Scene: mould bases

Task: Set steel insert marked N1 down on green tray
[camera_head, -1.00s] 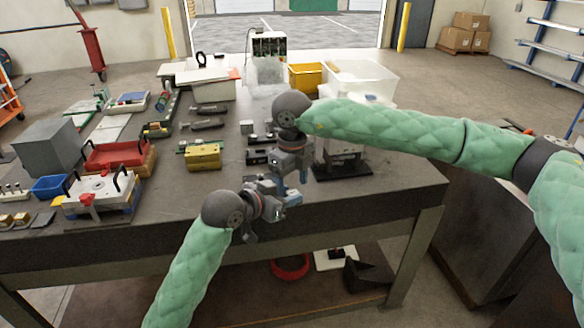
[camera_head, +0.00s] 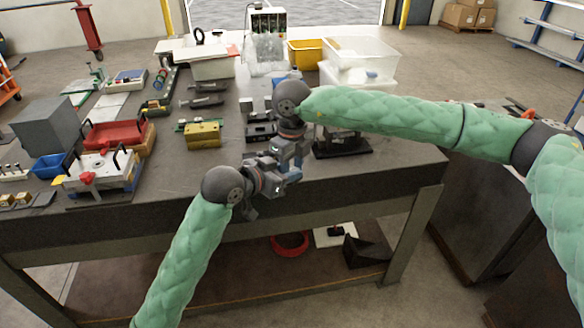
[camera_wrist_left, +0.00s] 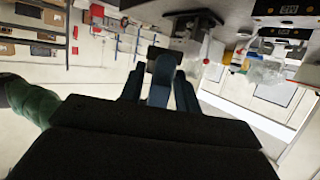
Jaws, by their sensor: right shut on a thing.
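My right gripper (camera_head: 288,158) points down above the bench's front edge and is shut on a small grey piece, mostly hidden by the jaws. I cannot read any N1 mark on it. My left gripper (camera_head: 284,182) is close in front of and below it. In the left wrist view my left fingers (camera_wrist_left: 160,95) are apart, with a blue-grey part (camera_wrist_left: 160,82) between them; I cannot tell whether it is the insert or a right finger. A flat green tray-like thing (camera_head: 78,88) lies at the bench's far left; I cannot tell whether it is the green tray.
A yellow block (camera_head: 202,136) and dark blocks (camera_head: 261,132) stand behind the grippers. A dark stand (camera_head: 343,148) is to the right. A red tray (camera_head: 115,134), blue bin (camera_head: 48,166) and white fixture (camera_head: 100,172) fill the left. Bare bench (camera_head: 180,170) lies left of my grippers.

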